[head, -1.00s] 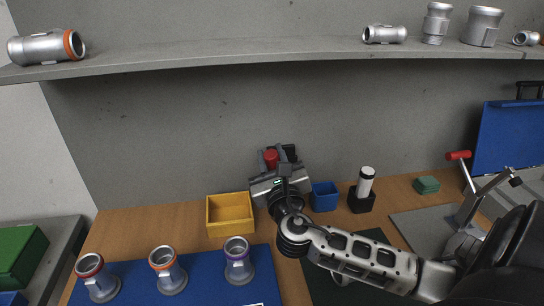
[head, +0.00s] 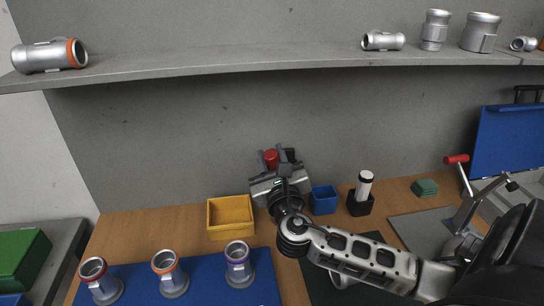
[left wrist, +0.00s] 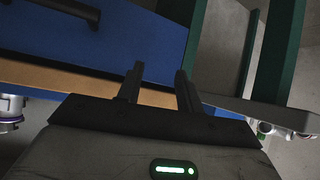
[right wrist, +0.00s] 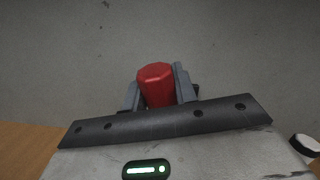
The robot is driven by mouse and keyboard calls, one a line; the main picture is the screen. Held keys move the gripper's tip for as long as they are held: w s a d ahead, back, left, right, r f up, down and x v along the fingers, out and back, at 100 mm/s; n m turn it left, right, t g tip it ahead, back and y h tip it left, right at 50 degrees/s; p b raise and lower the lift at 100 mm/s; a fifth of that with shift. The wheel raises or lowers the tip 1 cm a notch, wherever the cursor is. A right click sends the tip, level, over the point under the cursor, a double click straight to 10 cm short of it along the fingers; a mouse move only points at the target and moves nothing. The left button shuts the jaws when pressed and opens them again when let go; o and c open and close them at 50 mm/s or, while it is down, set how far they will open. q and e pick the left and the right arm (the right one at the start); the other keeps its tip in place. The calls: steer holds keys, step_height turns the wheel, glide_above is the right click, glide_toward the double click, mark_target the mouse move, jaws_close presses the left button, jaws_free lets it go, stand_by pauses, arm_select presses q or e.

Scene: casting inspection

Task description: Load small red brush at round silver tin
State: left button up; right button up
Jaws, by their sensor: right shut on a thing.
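My right gripper (head: 279,160) is raised in front of the grey back wall, above the far side of the wooden table. It is shut on a red handle, taken to be the small red brush (head: 271,158). In the right wrist view the brush (right wrist: 155,84) shows its red faceted end standing up between the fingers; its bristles are hidden. My left gripper (left wrist: 158,70) shows only in the left wrist view, with its fingers apart and nothing between them. I cannot make out a round silver tin on the table.
A yellow bin (head: 230,216) and a small blue bin (head: 323,200) flank the right gripper below. A white cylinder in a black holder (head: 360,203), a green block (head: 425,187) and a red-handled clamp (head: 457,159) stand right. Several castings (head: 170,273) stand on a blue mat.

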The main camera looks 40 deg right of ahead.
steer(key=shift+r+p, duration=2.3)
steer(key=shift+r, duration=0.55)
steer(key=shift+f, duration=0.1)
